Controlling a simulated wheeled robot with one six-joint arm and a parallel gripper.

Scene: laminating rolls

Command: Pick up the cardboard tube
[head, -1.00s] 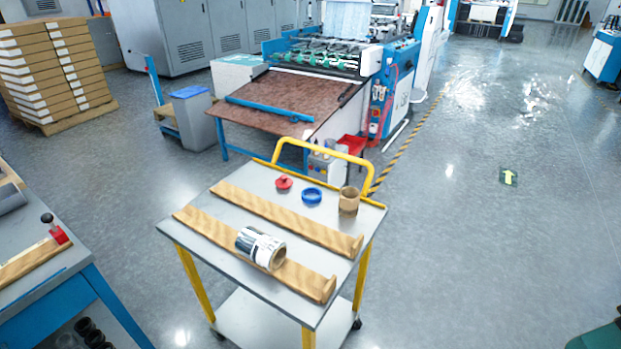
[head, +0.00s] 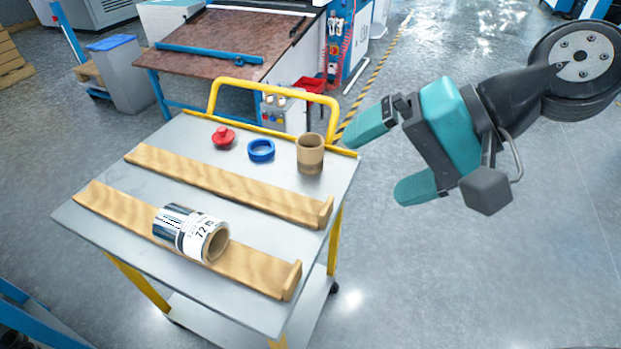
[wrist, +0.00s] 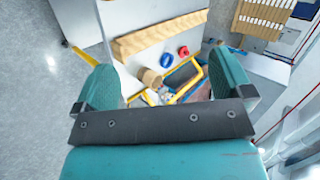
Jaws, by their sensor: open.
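The cardboard tube (head: 310,154) is a short brown cylinder standing upright at the back right corner of the grey trolley top (head: 145,235). It also shows in the wrist view (wrist: 151,78), between and beyond the fingers. My gripper (head: 381,160) has teal fingers spread apart with nothing between them. In the head view it is to the right of the tube, off the trolley's edge and apart from it. In the wrist view both fingers (wrist: 170,85) show at the sides.
A blue ring (head: 261,150) and a red knobbed piece (head: 223,138) stand left of the tube. Two wooden rails (head: 225,188) cross the trolley; a labelled roll (head: 180,229) lies on the front one. The yellow handle (head: 275,86) rises behind the tube. Floor is clear at right.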

